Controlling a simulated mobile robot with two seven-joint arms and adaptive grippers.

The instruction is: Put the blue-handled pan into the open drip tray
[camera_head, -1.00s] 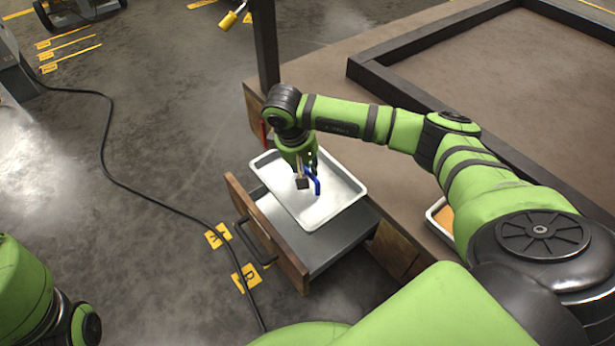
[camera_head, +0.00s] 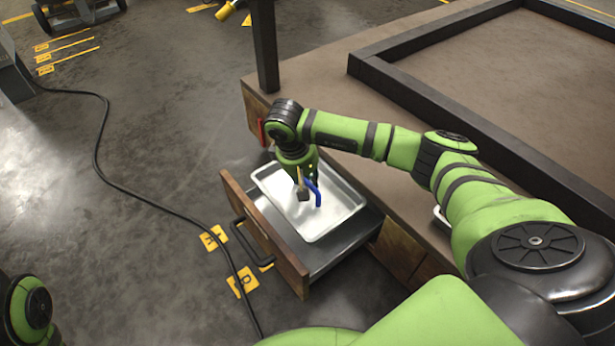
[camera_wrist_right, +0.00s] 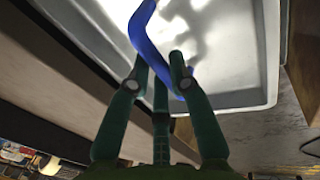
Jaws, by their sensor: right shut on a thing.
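The drip tray (camera_head: 333,222) is a pale, shallow rectangular tray with a raised rim, lying in the pulled-out drawer; it also fills the top of the right wrist view (camera_wrist_right: 235,103). My right gripper (camera_head: 307,186) points down over the tray. In the wrist view its fingers (camera_wrist_right: 158,78) are closed around the blue handle (camera_wrist_right: 146,38) of the pan. In the head view the blue handle (camera_head: 315,190) shows beside the fingers, above the tray. I cannot make out the pan's body or whether it touches the tray. My left gripper is outside the frame.
The open drawer's wooden front (camera_head: 262,235) stands left of the tray. The brown worktop (camera_head: 345,70) lies behind and right, with a dark post (camera_head: 264,45) and a raised dark frame (camera_head: 430,95). A black cable (camera_head: 150,200) crosses the floor at left.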

